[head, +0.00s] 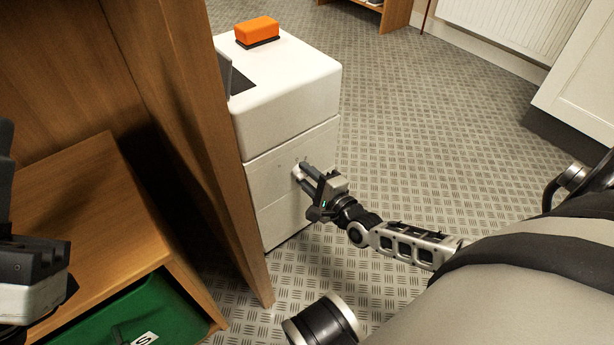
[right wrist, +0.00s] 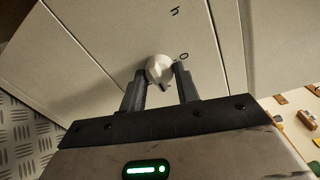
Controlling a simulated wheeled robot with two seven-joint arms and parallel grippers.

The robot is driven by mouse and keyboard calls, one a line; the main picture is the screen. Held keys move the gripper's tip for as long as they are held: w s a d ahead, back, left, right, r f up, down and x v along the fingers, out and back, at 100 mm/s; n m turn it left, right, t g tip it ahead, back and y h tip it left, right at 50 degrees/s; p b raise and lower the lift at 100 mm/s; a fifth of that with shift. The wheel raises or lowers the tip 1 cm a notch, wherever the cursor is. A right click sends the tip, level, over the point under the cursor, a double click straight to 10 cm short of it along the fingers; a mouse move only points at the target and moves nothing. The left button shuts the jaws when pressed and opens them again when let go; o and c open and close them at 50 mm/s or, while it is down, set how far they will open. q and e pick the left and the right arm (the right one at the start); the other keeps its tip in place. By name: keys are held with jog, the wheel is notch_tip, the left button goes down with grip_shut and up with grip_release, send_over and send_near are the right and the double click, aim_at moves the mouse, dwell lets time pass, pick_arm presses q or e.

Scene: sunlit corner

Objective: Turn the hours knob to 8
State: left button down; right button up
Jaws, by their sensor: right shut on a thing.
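The hours knob is a small white knob (right wrist: 160,67) on the pale front panel (right wrist: 108,45) of a white cabinet. In the right wrist view a dark mark shows at its lower edge. A "0" stands right of it and a character like "h" or "4" above; an 8 is not visible. My right gripper (right wrist: 158,75) is shut on the knob, one finger on each side. In the head view the right gripper (head: 306,176) reaches the cabinet front and mostly hides the knob. My left gripper (head: 32,258) is at the left edge, partly cut off, its jaws unclear.
The white cabinet (head: 290,85) carries an orange block (head: 257,29) on top. A wooden panel (head: 190,110) stands close along its left. A wooden unit (head: 85,200) with a green drawer or bin (head: 150,312) is at lower left. Patterned metal floor (head: 430,130) lies open to the right.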

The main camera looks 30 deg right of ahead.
jog(key=m, duration=0.5)
jog(key=shift+y, duration=0.4)
jog(key=m, duration=0.5)
jog(key=shift+f, duration=0.1)
jog(key=shift+m, duration=0.4)
jog(key=o, duration=1)
jog(key=shift+c, duration=0.2)
